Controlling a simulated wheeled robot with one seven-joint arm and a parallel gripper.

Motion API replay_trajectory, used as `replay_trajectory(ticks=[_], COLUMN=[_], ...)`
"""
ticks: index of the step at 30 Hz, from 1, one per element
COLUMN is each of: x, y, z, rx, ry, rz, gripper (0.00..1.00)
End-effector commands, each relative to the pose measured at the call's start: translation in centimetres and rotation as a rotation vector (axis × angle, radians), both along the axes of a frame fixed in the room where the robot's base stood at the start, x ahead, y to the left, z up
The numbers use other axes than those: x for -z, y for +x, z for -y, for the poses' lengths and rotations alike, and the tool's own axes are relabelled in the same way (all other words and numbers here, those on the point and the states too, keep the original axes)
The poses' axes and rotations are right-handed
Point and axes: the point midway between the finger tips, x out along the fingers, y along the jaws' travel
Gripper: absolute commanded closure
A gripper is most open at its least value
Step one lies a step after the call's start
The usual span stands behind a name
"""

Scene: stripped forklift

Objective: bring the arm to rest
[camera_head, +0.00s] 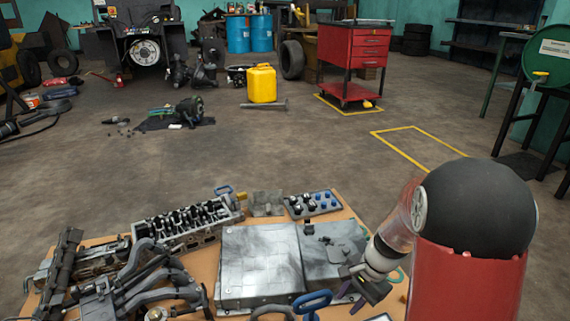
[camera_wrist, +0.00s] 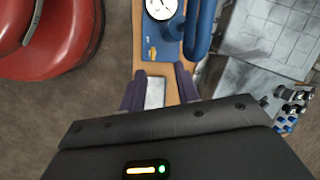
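My gripper (camera_head: 351,298) is at the lower right in the head view, low over the right side of the orange-brown table (camera_head: 348,213). In the wrist view my gripper (camera_wrist: 160,84) has its two dark purple fingers spread apart. A pale flat rectangular piece (camera_wrist: 154,93) shows between and beyond them, seemingly lying on the table. I see nothing held.
A blue tool with a round white gauge (camera_wrist: 161,8) lies just ahead of the fingers. Grey metal cases (camera_head: 258,262), an engine head (camera_head: 187,226) and a tray of small parts (camera_head: 313,204) crowd the table. A red tool cart (camera_head: 352,50) stands beyond open floor.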

Motion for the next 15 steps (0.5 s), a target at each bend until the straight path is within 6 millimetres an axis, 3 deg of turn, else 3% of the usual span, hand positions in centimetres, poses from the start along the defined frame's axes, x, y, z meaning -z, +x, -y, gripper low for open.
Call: replay_trajectory(ticks=[1,6,15], x=[-3.3,-11.1,-21.6], y=[-0.5,-3.4,-10.4], z=[-0.4,-1.4,-1.9], rx=[-0.06,-0.276,-0.626], ry=[-0.014,-0.086,-0.293], rz=[0.054,0.21,0.46], gripper=[0.68,0.68,0.68])
